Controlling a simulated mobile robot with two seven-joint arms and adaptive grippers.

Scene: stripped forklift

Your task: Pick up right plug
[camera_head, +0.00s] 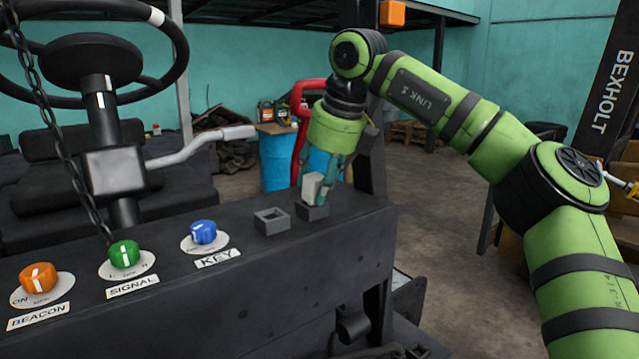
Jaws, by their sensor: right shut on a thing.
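A light grey plug (312,187) stands at the right socket (313,211) on top of the dark console. My right gripper (322,186) reaches down from above and is shut on the plug. The plug's lower end is at the socket's opening; I cannot tell whether it is seated in it or just above it. A second square socket (271,221), to the left, is empty. The fingers partly hide the plug's right side. My left gripper is not in view.
The console (330,247) carries an orange beacon knob (38,278), a green signal knob (124,254) and a blue key knob (203,232). A steering wheel (105,62), a hanging chain (47,120) and a grey lever (200,146) stand at left. A dark post (371,150) rises behind my gripper.

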